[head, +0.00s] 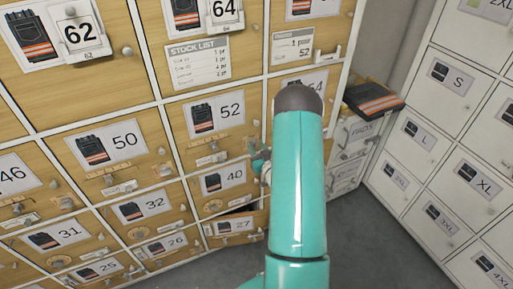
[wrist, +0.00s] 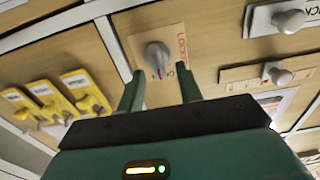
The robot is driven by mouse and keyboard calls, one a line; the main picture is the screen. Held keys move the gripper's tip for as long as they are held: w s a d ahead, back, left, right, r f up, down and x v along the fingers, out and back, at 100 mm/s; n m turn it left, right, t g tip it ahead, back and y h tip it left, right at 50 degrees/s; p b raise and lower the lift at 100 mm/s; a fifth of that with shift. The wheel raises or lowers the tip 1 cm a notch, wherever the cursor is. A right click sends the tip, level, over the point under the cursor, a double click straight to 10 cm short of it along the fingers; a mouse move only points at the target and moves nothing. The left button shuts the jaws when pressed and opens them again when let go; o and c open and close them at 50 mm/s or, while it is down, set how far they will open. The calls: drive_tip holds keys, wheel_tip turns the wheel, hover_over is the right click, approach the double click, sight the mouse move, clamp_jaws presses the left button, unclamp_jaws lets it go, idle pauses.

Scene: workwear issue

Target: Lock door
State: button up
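In the wrist view, my gripper (wrist: 160,72) is open, its two fingers apart. A round grey lock knob (wrist: 158,57) with a red mark sits on a cream plate with red lettering (wrist: 176,42), on a wooden door (wrist: 210,30). The knob appears in the gap between the fingertips, slightly beyond them; I see no contact. In the head view, my teal arm hides much of the locker front, and my gripper (head: 261,166) shows only in part, beside door 40 (head: 224,180). Which numbered door carries the knob I cannot tell.
Yellow tagged fittings (wrist: 82,94) are left of the fingers, and grey knobs (wrist: 289,20) on plates are at right. In the head view, door 27 (head: 234,226) appears ajar. White lockers (head: 440,145) stand at right, and a dark folded garment (head: 373,99) lies beside them.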

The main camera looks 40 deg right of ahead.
drive_tip(key=shift+w+d, duration=0.1)
drive_tip(key=shift+w, duration=0.2)
drive_tip(key=shift+c, duration=0.2)
clamp_jaws()
